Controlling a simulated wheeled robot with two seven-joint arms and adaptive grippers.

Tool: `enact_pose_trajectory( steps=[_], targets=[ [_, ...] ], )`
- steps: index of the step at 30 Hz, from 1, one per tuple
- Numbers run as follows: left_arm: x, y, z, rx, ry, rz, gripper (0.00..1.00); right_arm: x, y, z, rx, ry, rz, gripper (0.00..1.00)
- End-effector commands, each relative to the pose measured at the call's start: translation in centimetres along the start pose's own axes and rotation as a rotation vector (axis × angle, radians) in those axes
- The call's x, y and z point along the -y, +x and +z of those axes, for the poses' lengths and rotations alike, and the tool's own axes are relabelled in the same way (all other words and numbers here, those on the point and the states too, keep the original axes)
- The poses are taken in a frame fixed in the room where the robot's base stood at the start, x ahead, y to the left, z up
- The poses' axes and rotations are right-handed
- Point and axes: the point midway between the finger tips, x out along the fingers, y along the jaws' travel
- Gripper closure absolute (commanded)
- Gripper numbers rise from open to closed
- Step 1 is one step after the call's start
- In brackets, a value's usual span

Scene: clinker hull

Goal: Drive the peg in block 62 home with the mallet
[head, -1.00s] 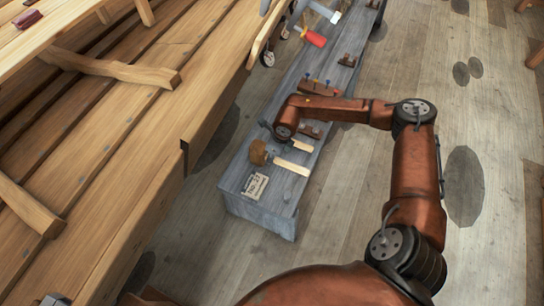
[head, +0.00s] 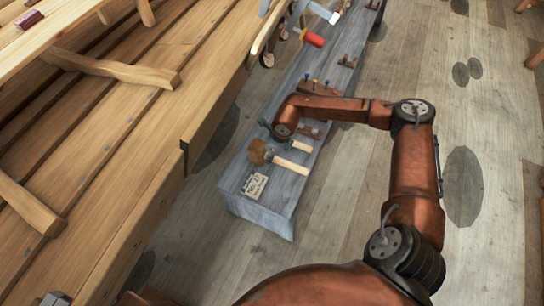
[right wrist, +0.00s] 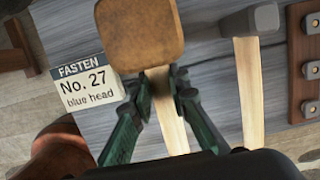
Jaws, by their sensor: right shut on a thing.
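The mallet has a brown block head (right wrist: 140,32) and a pale wooden handle (right wrist: 172,128). My right gripper (right wrist: 161,88) is shut on this handle just below the head, with one green finger on each side. In the head view the mallet (head: 257,151) is at the near end of the grey bench, partly under my right wrist. A brown block with several coloured pegs (head: 319,89) sits farther along the bench. No number 62 is readable, so I cannot tell which block it is. My left gripper is not in view.
A hammer (right wrist: 250,80) with a grey head lies right of the mallet. A card (right wrist: 88,88) reads "FASTEN No. 27 blue head". A red-handled tool (head: 313,39) lies farther up the grey bench (head: 262,217). The planked hull (head: 110,150) runs close along the left.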

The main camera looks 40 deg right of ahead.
Motion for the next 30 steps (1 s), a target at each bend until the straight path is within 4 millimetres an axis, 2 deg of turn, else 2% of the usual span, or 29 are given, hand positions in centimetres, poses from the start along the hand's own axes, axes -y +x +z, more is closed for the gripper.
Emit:
enact_pose_trajectory(
  steps=[17,30],
  targets=[
    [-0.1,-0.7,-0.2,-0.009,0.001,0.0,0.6,0.0,-0.9,0.3,0.003,0.0,0.0,1.0],
    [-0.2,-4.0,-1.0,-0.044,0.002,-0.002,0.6,0.0,-5.7,1.3,0.006,0.0,-0.001,1.0]
  ],
)
